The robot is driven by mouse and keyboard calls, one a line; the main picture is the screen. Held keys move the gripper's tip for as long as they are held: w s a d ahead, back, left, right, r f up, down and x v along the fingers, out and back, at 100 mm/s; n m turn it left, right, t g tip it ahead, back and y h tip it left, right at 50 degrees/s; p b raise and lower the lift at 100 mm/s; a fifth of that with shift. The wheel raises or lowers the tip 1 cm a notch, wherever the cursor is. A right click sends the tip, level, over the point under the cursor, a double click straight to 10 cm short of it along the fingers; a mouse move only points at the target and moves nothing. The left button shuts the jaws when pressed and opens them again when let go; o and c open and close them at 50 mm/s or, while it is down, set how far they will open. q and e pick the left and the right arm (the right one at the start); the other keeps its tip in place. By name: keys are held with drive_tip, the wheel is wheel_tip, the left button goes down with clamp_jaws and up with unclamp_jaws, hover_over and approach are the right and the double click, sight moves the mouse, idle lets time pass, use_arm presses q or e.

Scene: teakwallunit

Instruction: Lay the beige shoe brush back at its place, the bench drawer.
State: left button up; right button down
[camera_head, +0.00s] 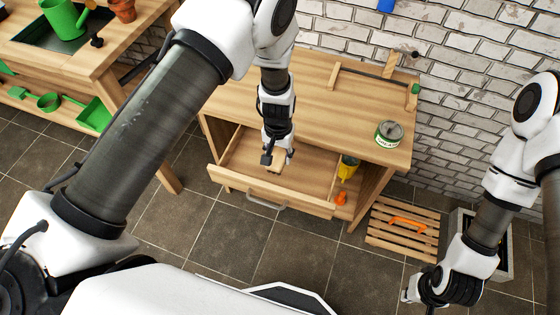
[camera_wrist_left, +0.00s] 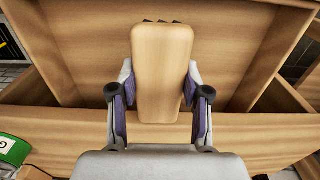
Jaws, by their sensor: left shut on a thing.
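The beige shoe brush (camera_wrist_left: 162,70) is a smooth, rounded wooden block with dark bristles just showing at its far end. My left gripper (camera_wrist_left: 158,105) is shut on it, one finger on each side. In the head view my left gripper (camera_head: 277,155) points down over the open bench drawer (camera_head: 235,178), and the brush (camera_head: 282,162) is partly hidden by it. I cannot tell whether the brush touches the drawer floor. The drawer is pulled out, its front and metal handle toward me. My right gripper (camera_head: 425,292) is far right, away from the drawer; its fingers are unclear.
A green and white can (camera_head: 388,134) stands on the bench top (camera_head: 320,110). A yellow cup (camera_head: 348,167) and an orange item (camera_head: 341,198) are right of the drawer. A second bench with green garden things is at left.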

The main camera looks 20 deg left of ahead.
sight(279, 155)
use_arm(q)
drive_tip(key=f, duration=0.5)
drive_tip(key=shift+s+d+f, duration=0.15)
drive_tip(key=shift+s+f, duration=0.1)
drive_tip(key=shift+f, duration=0.05)
drive_tip(key=shift+w+f, duration=0.1)
drive_tip(key=shift+f, duration=0.2)
drive_tip(key=shift+r, duration=0.1)
drive_tip(key=o, duration=1.3)
drive_tip(key=shift+f, duration=0.2)
wheel_tip(279, 155, up, 12)
drive_tip(key=shift+r, duration=0.2)
